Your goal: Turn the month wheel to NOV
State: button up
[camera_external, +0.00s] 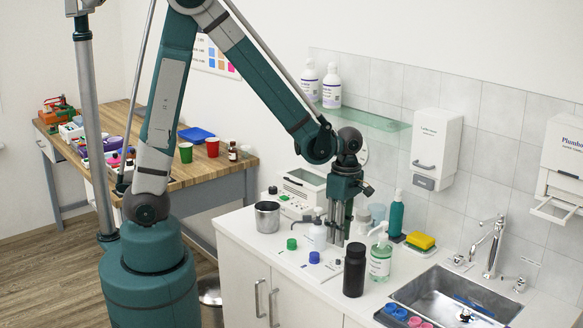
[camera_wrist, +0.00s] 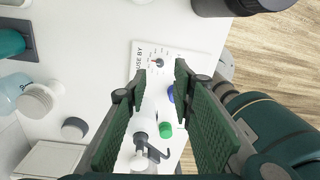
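A white plate marked "USE BY" (camera_wrist: 195,60) lies on the counter in the wrist view. It bears a small round month wheel (camera_wrist: 159,63) with a red mark and tiny lettering around it, too small to read, so its setting cannot be told. In the external view the plate (camera_external: 332,268) is small and indistinct beside the black bottle. My gripper (camera_wrist: 159,88) is open with nothing between its fingers, and the wheel shows just beyond the fingertips, apart from them. In the external view my gripper (camera_external: 339,238) points down over the counter.
A black bottle (camera_external: 354,270), blue cap (camera_external: 314,257), green cap (camera_external: 291,244) and white pump bottle (camera_external: 317,236) stand close around. A clear soap bottle (camera_external: 380,260) and the sink (camera_external: 455,292) are to the right. The counter's front edge is near the plate.

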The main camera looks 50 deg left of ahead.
aim_at(338, 262)
jog(key=shift+s+f+b, duration=0.2)
jog(key=shift+f+b, duration=0.2)
jog(key=shift+f, duration=3.45)
jog(key=shift+c, duration=0.5)
grip_shut()
